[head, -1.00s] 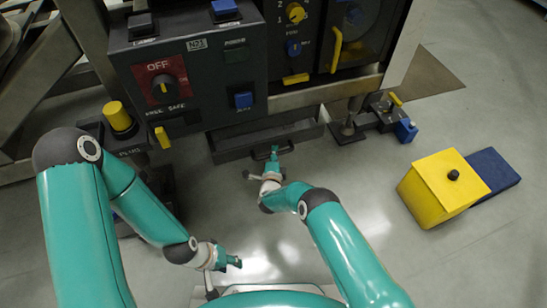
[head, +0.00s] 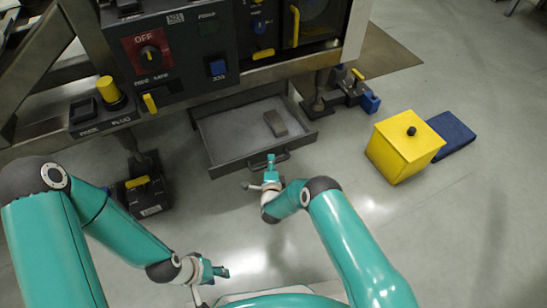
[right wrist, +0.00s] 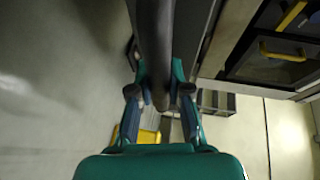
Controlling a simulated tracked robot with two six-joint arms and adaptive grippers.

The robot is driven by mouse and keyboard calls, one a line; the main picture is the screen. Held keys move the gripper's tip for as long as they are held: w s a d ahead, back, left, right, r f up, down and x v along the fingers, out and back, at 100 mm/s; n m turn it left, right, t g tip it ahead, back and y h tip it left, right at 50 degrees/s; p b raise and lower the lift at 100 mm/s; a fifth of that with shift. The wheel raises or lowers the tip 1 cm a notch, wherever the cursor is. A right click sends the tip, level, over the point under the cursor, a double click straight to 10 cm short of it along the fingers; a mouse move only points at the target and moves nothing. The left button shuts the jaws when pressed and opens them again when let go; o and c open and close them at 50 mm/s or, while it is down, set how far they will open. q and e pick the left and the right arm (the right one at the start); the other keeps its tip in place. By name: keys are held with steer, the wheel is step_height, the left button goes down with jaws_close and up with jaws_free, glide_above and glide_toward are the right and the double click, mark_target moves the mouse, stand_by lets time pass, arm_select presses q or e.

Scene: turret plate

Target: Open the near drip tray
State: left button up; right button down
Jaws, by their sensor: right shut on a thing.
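The near drip tray (head: 225,157) is a dark grey drawer under the machine in the head view. It is drawn well out, and its inside shows a pale floor. A grey-brown block (head: 275,123) lies in it toward the right. My right gripper (head: 271,164) is at the tray's front handle (head: 284,156). In the right wrist view the dark handle bar (right wrist: 155,40) runs between the fingers (right wrist: 159,95), which are shut on it. My left gripper (head: 215,271) hangs low over the floor, away from the tray; its jaw opening is too small to tell.
The control panel (head: 178,88) with an OFF knob is above the tray. A yellow box (head: 403,150) with a black knob stands on the floor at right beside a dark blue mat (head: 452,133). A dark clamp foot (head: 350,92) is right of the tray. Floor in front is clear.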

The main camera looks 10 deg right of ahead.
steer(key=shift+s+a+f+y, duration=0.2)
steer(key=shift+s+y, duration=0.1)
steer(key=shift+s, duration=0.35)
steer(key=c, duration=1.2)
jaws_free()
steer(key=shift+c, duration=0.2)
steer(key=shift+o, duration=0.7)
steer(key=shift+w+d, duration=0.1)
steer(key=shift+d+r, duration=0.1)
steer(key=shift+w, duration=0.1)
steer(key=v, duration=1.2)
